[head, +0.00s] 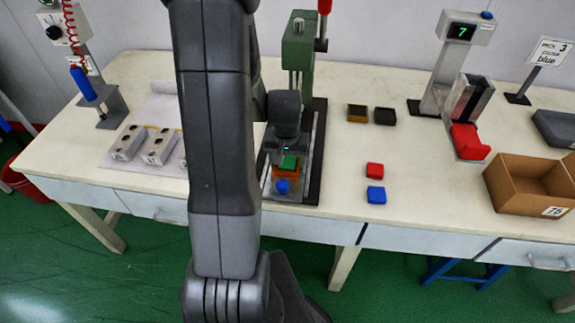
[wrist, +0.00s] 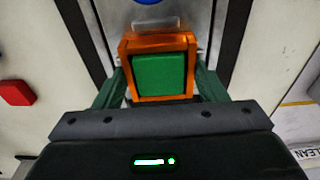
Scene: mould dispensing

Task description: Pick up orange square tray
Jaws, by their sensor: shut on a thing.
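The orange square tray (wrist: 126,48) shows in the wrist view with a green square block (wrist: 159,74) inside it. My gripper (wrist: 158,88) is shut on the orange tray, with one green finger along each side. In the head view the orange tray (head: 265,171) sits low at the front of the press fixture, with the green block (head: 289,163) in it, below my gripper (head: 285,150). My wrist hides part of the tray there. I cannot tell whether the tray touches the fixture.
A green press (head: 298,50) stands behind my gripper. A blue knob (head: 282,186) is in front of the tray. Red (head: 375,170) and blue (head: 376,195) blocks lie to the right, with clear table around them. A cardboard box (head: 530,185) stands farther right.

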